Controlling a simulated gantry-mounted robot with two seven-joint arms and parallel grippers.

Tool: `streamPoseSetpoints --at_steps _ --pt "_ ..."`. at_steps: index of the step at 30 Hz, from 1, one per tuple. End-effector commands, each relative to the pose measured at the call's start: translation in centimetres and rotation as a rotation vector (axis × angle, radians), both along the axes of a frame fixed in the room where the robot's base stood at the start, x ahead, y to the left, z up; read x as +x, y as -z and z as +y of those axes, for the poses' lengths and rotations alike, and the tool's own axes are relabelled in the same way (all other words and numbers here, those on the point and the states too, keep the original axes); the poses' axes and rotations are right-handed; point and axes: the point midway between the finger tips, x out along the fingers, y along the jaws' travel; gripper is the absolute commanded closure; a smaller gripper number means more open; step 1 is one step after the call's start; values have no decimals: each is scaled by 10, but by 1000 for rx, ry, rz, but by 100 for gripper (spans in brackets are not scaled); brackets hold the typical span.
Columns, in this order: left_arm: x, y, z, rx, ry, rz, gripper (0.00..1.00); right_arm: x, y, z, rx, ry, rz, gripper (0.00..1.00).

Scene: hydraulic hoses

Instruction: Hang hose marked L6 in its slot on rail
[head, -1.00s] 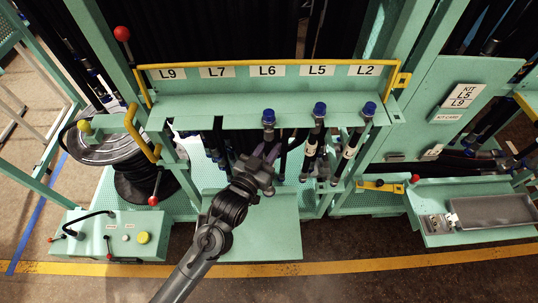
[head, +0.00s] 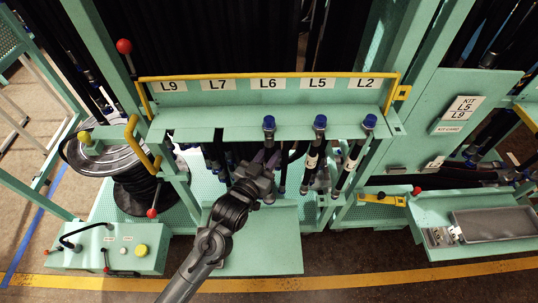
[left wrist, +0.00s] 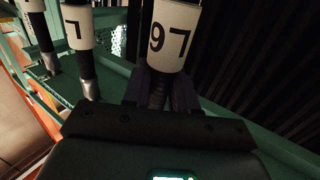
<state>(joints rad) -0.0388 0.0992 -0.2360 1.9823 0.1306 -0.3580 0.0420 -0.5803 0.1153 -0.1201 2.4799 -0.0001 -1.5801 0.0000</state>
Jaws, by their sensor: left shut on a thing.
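The hose marked L6 (left wrist: 168,38) stands upright in the left wrist view, its white label upside down. My left gripper (left wrist: 157,95) is shut around its dark part near the label. In the head view, its blue cap (head: 269,123) sits at the front edge of the green rail (head: 225,119), below the L6 sign (head: 268,84) and level with the other two caps. My left gripper (head: 266,158) is just below the rail there. The gripper hides part of the hose, and I cannot tell whether the cap rests fully on the rail. My right gripper is not in view.
Two hoses with blue caps hang to the right, under the L5 (head: 320,122) and L2 (head: 370,122) signs. The rail under L9 and L7 has no capped hose. A yellow bar (head: 230,77) runs above the signs. A hose reel (head: 110,160) stands at left.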

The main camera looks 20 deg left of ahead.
Motion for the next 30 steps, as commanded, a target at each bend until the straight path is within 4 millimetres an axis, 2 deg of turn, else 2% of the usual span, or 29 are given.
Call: streamPoseSetpoints --at_steps 7,8,13,23,26,30 --pt "0 -2 0 0 0 -4 100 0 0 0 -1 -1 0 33" --pt "0 -2 0 0 0 -3 68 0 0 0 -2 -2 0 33" --pt "0 -1 0 0 0 -2 43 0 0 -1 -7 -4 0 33" --pt "-2 1 0 0 0 2 43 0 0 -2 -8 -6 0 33" --pt "-8 1 1 0 0 1 43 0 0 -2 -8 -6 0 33" --pt "-26 2 3 0 0 3 43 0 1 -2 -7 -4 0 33"
